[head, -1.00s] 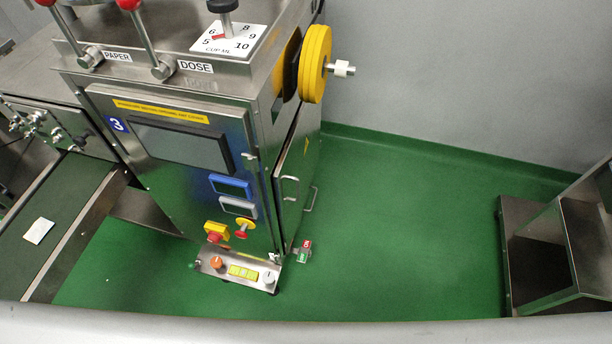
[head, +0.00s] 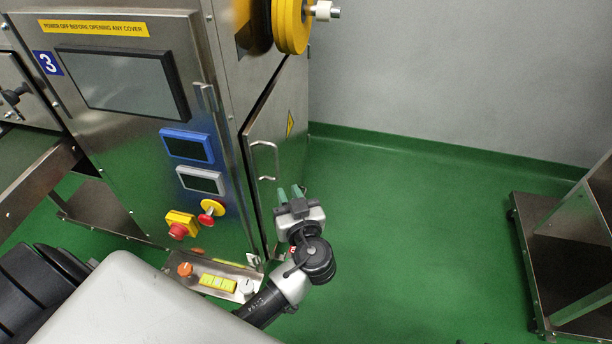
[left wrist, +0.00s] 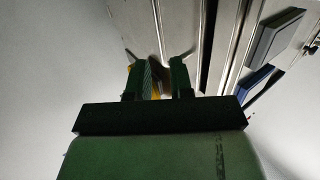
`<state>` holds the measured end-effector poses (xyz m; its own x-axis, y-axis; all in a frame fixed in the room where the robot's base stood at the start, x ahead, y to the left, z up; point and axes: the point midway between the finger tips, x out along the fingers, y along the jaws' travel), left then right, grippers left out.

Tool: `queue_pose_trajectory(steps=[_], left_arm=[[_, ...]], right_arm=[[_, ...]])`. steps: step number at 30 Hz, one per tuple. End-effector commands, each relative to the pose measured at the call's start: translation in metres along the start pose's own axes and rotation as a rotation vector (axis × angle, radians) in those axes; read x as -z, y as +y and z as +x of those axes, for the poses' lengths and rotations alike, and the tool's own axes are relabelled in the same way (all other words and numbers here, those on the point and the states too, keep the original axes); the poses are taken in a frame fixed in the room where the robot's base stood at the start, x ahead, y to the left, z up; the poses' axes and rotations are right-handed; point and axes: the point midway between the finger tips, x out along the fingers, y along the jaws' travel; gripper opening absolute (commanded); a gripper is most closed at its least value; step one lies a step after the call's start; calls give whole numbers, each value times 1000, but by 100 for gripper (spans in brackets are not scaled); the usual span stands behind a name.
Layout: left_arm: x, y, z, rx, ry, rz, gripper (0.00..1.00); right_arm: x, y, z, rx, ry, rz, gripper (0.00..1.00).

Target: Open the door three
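The machine marked 3 (head: 48,63) stands at the left in the head view. On its right side is a steel door (head: 289,118) with a yellow warning label and a curved handle (head: 264,147). A dark line runs along the door's top edge; I cannot tell whether it is ajar. My left gripper (head: 289,193) is just right of and below the handle, fingers pointing up toward the door. In the left wrist view its two green fingers (left wrist: 162,72) are apart, with the door ahead of them. I cannot tell whether the handle is between them.
A steel frame (head: 535,290) stands at the right. Green floor (head: 420,230) is free between.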

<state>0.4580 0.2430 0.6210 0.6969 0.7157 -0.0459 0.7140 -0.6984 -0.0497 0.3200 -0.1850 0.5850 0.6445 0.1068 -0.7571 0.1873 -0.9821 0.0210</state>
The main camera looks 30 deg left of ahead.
Motion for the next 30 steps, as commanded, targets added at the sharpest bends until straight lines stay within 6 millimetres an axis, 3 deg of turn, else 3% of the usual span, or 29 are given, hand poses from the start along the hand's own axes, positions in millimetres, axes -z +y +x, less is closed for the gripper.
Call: queue_pose_trajectory(steps=[7,21,30], left_arm=[[15,-5,11,30,53,-63,22],[18,-7,92,28,49,-59,22],[18,-7,107,27,46,-59,22]], right_arm=[[6,0,-11,0,24,0,43],[16,-1,-8,3,92,-1,43],[19,-2,-7,4,114,-2,43]])
